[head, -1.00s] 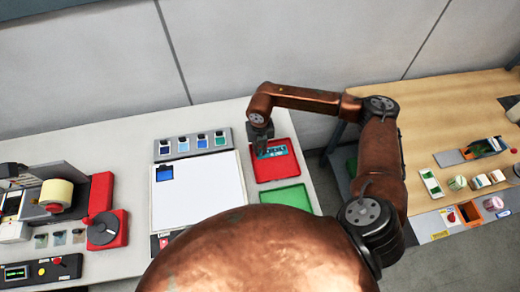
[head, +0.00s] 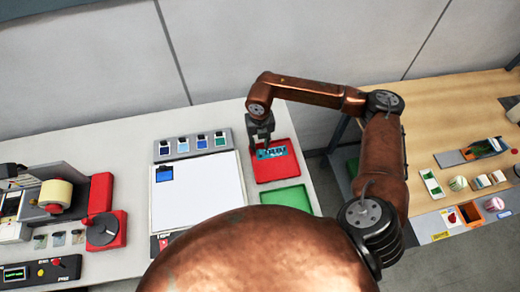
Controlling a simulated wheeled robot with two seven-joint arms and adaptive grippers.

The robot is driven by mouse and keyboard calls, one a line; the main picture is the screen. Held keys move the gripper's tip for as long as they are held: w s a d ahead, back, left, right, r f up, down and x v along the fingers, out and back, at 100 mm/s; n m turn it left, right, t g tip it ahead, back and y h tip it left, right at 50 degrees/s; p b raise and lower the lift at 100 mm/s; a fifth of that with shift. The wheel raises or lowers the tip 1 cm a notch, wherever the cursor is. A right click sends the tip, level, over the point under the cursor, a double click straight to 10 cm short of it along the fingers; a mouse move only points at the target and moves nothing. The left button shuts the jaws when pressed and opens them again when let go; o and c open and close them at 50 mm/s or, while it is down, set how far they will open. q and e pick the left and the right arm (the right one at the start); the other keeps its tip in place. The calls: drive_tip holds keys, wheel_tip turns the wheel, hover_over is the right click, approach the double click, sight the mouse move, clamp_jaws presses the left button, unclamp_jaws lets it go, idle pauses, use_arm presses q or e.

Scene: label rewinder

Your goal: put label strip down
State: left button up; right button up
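The label strip (head: 275,152), teal with dark printing, lies on the red tray (head: 283,171) at the right end of the white table. My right gripper (head: 260,147) points down over the tray's back left, at the strip's left end. Its two small fingertips look parted, with no strip hanging from them. They look just above the strip; the exact gap is too small to tell. My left gripper is not in view.
A green tray (head: 287,199) sits in front of the red one. A white board (head: 205,190) and a rack of several sample blocks (head: 192,144) are to the left. The rewinder (head: 105,229) stands at far left. A wooden table (head: 450,110) is at right.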

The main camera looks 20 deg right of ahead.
wheel_tip(320, 180, up, 8)
drive_tip(key=shift+f, duration=0.15)
idle(0.3)
